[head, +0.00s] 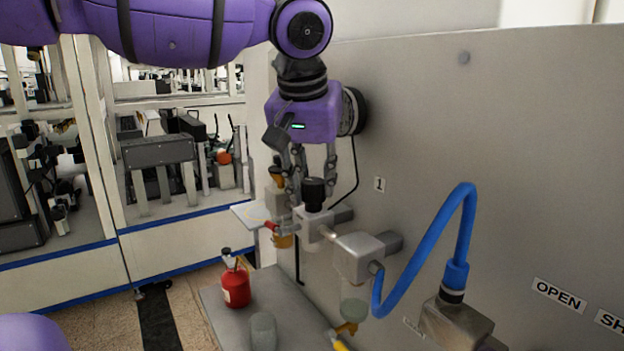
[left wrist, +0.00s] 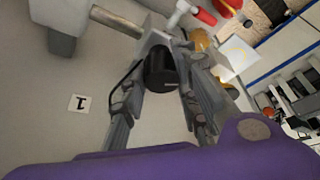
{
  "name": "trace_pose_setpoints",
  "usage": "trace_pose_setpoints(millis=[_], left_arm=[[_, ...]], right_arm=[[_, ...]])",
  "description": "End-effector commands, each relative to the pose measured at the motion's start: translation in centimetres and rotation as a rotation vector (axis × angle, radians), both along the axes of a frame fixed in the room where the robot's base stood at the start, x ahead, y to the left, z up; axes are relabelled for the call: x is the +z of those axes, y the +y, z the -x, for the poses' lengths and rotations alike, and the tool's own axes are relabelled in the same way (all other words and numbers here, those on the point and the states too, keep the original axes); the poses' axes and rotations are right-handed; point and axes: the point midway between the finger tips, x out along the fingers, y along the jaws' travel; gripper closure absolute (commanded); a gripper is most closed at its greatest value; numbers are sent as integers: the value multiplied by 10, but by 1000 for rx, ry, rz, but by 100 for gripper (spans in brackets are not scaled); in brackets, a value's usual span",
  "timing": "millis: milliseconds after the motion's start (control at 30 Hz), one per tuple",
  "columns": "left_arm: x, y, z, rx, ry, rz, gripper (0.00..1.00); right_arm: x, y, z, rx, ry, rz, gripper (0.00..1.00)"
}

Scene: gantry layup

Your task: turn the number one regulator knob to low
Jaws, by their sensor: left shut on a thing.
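The number one regulator knob is a black cylinder (head: 314,193) on top of a light grey regulator body (head: 313,226) fixed to the grey panel. A label reading 1 (head: 380,185) is on the panel to its right. My left gripper (head: 314,184) reaches down from above, with its fingers on either side of the knob and shut on it. In the left wrist view the knob (left wrist: 160,69) sits between the fingertips (left wrist: 163,77), which hide part of its sides. I cannot read the knob's setting. My right gripper is not in view.
A blue hose (head: 468,225) arches out from the panel at the right, near a sign reading OPEN (head: 559,296). A red bottle (head: 236,287) stands on the grey bench below left. A red-handled valve (head: 271,226) is just left of the regulator. Shelving fills the left background.

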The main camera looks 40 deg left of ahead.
Motion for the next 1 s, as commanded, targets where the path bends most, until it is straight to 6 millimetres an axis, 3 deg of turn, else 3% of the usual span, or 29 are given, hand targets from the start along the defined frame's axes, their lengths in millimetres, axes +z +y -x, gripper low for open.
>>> trace_pose_setpoints(millis=[133, 533, 1000], left_arm=[[0, -2, 0, -5, -2, 6, 58], [8, -2, 2, -4, -4, 3, 58], [92, -16, 34, -4, -5, 3, 58]], right_arm=[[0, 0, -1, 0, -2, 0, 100], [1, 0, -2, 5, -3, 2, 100], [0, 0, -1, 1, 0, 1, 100]])
